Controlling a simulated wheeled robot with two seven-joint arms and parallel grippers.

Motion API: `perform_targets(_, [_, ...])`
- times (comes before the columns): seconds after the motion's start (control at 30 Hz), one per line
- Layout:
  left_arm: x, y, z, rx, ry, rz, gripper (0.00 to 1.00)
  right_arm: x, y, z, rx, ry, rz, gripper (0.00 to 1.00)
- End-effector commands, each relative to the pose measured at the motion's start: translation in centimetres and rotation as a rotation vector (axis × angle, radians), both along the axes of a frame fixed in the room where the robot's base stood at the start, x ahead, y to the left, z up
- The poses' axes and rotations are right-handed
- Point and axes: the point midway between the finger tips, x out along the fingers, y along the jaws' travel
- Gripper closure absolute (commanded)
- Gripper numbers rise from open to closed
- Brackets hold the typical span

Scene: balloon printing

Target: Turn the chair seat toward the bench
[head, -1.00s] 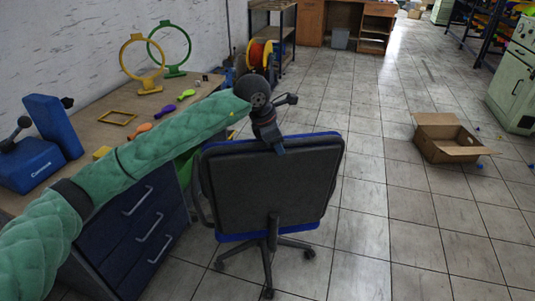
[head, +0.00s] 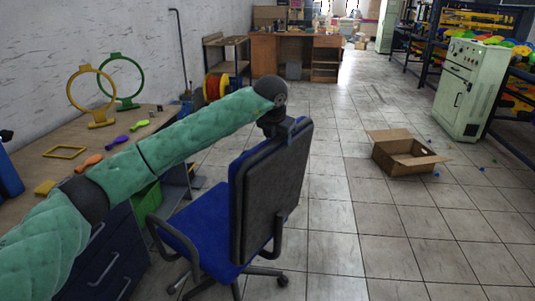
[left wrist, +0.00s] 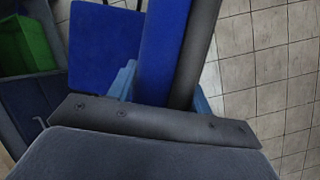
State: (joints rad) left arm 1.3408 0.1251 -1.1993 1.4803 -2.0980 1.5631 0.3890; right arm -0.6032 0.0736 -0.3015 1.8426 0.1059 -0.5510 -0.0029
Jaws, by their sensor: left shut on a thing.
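The office chair has a blue seat (head: 205,238) and a tall black backrest (head: 272,190) with blue trim. In the head view the backrest stands on the seat's right side, and the seat points left toward the bench (head: 22,180) and somewhat toward me. My left gripper (head: 282,130) is at the top edge of the backrest. In the left wrist view, its blue fingers (left wrist: 165,92) straddle the backrest (left wrist: 180,45), shut on it, and the seat (left wrist: 105,40) shows beyond. My right gripper is not in view.
The bench carries a yellow ring stand (head: 92,95), a green ring stand (head: 122,80) and small balloons. Dark drawers (head: 105,255) sit below, close to the chair. An open cardboard box (head: 405,155) lies on the floor at right. The tiled floor between is clear.

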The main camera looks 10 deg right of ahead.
Motion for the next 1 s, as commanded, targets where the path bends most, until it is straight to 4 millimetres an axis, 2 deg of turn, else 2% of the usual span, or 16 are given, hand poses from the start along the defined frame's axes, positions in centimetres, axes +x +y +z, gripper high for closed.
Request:
perform_targets(0.03, [0.9,-1.1,-0.1,-0.001,-0.004,0.040,0.91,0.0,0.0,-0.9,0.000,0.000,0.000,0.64])
perform_targets(0.2, [3.8,-3.3,0.0,-0.001,-0.003,0.181,0.91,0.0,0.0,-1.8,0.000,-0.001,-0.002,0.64])
perform_targets(0.5, [7.6,-5.3,0.1,-0.001,-0.002,0.347,0.91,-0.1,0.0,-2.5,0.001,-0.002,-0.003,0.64])
perform_targets(0.7, [9.1,-5.8,0.1,-0.002,-0.002,0.408,0.91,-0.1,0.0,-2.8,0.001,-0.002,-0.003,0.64])
perform_targets(1.0, [9.8,-6.0,0.1,-0.003,-0.001,0.438,0.91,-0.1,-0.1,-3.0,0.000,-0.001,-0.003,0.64])
